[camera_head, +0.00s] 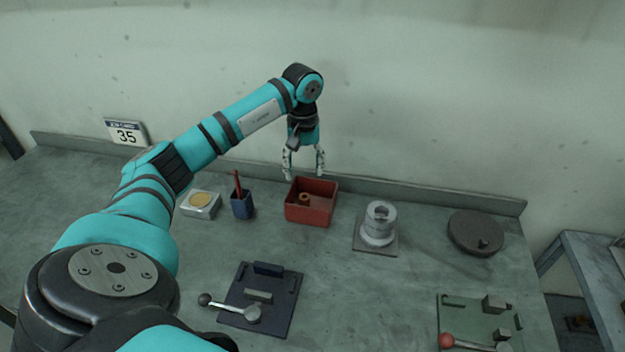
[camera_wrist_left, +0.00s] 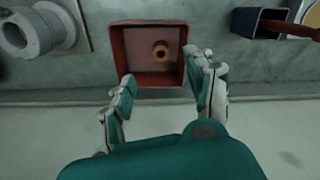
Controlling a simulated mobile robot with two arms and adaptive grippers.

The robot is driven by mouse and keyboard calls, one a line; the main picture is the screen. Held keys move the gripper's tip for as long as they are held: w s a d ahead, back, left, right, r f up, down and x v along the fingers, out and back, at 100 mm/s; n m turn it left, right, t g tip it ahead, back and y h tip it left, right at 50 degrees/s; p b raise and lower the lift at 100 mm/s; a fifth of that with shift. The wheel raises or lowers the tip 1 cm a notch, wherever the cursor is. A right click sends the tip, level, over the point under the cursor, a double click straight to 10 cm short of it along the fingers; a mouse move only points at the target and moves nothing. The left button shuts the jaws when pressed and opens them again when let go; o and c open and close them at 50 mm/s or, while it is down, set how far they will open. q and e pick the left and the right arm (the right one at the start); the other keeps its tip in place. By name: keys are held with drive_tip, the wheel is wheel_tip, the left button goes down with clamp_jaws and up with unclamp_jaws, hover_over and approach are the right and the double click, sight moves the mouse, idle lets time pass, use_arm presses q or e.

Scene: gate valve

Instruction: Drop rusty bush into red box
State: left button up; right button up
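The red box (camera_head: 312,212) stands on the bench near the back wall, open at the top. The rusty bush (camera_head: 304,198) lies inside it on the floor of the box. In the left wrist view the bush (camera_wrist_left: 161,50) rests right of the middle of the red box (camera_wrist_left: 120,45). My left gripper (camera_head: 305,176) is just above the back of the box, pointing down. Its fingers are apart with nothing between them, as the left wrist view also shows (camera_wrist_left: 160,88). My right gripper is not in view.
A blue cup (camera_head: 242,206) with a red tool stands left of the box. A grey metal part (camera_head: 379,225) stands on a plate to its right. A dark round disc (camera_head: 475,233) lies further right. Two lever fixtures, dark (camera_head: 285,317) and green (camera_head: 468,317), lie in front.

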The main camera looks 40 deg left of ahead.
use_arm(q)
wheel_tip(320, 180, up, 12)
idle(0.6)
drive_tip(key=shift+f, duration=0.1)
idle(0.4)
